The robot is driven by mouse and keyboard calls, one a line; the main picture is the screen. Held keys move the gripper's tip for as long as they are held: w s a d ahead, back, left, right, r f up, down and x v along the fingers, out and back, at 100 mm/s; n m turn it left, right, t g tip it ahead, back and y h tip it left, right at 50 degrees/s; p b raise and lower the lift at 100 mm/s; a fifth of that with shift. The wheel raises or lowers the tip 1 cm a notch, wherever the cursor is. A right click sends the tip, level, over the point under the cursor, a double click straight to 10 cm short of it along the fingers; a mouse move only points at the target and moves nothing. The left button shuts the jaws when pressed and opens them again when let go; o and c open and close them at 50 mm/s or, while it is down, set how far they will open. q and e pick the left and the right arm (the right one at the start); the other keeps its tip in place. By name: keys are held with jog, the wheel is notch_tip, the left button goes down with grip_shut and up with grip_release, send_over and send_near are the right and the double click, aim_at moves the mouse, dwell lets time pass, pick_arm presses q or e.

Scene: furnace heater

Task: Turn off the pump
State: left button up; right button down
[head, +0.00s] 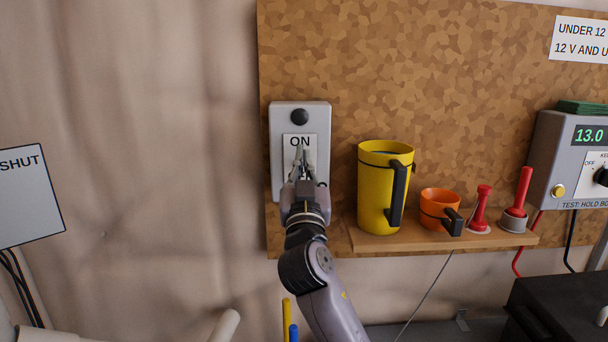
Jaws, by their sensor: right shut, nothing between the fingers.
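A grey switch box (281,150) is mounted at the left edge of the wood-patterned board. It has a dark round knob or lamp (299,117) at its top and a white plate marked "ON" below. My right gripper (301,153) is shut and empty, its fingertips just below the "ON" lettering. It hides the lower part of the plate and whatever switch lever is there. I cannot tell whether the fingertips touch the box. No label naming the pump is readable. My left gripper is not in view.
A shelf (400,240) right of the box holds a yellow jug (374,190), an orange cup (436,203) and two red plungers (481,208). A meter box (552,150) reading 13.0 is at the right. A "SHUT" sign (25,200) is at the left.

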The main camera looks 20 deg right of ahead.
jog(key=v, duration=1.1)
jog(key=shift+f, duration=0.1)
